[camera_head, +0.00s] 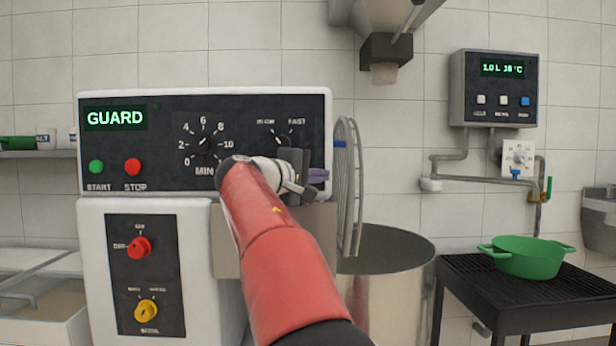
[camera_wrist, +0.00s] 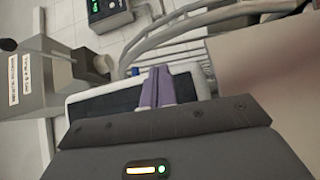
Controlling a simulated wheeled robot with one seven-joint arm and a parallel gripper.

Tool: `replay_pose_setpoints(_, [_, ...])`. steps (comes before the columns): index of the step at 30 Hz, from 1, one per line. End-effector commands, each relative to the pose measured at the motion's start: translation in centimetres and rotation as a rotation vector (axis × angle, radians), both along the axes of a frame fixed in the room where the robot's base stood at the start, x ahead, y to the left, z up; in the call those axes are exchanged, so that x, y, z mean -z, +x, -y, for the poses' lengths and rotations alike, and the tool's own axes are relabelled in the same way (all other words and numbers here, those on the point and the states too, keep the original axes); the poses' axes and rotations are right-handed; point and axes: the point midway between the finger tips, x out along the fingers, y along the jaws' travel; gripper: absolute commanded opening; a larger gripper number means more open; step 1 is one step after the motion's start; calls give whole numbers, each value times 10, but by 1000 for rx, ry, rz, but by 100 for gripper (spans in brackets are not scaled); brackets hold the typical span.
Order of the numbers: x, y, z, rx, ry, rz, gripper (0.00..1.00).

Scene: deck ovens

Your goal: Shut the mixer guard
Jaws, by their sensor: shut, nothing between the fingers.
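The mixer guard (camera_head: 350,185) is a wire cage of curved bars. It stands swung out at the right side of the mixer (camera_head: 258,108), whose green display reads GUARD. In the wrist view the guard's bars (camera_wrist: 185,35) run just beyond my fingers. My gripper (camera_head: 318,176) is shut and empty, its purple fingers pressed together, in front of the control panel's right end and left of the guard bars. The wrist view also shows the shut fingers (camera_wrist: 155,88). I cannot tell from these frames whether they touch a bar. My arm hides part of the mixer front.
A large steel bowl (camera_head: 385,265) stands below the guard. A green pot (camera_head: 528,256) sits on a dark stand (camera_head: 480,285) at the right. A water meter box (camera_head: 493,88) with pipes is on the tiled wall. A sink (camera_head: 45,310) is at the lower left.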

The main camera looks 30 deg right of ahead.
Motion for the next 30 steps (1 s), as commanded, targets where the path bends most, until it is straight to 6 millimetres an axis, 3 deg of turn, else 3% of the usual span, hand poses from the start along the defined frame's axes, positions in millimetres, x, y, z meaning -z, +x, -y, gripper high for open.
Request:
replay_pose_setpoints(6, [1,8,39,3,1,0,0])
replay_pose_setpoints(12, [2,13,57,0,1,0,0])
replay_pose_setpoints(30, [2,11,60,-1,22,13,0])
